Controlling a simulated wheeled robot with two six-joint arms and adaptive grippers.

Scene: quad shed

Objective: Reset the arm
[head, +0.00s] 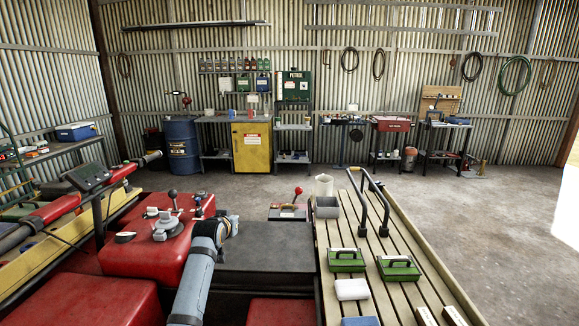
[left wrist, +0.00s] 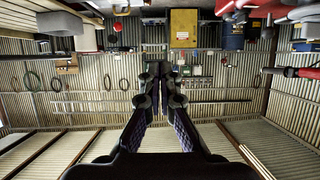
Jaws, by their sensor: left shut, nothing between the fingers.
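My left gripper (left wrist: 170,73) is in the left wrist view, its dark fingers drawn together and empty. It points toward the far corrugated wall, which appears upside down there. In the head view my left arm, grey and blue, rises from the bottom centre beside the red quad (head: 134,262). It ends above the quad's body; its fingers cannot be made out there. My right arm and gripper are not in view.
The quad's handlebar (head: 85,202) is at left. A yellow cabinet (head: 252,147) and blue drum (head: 183,150) stand far off.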

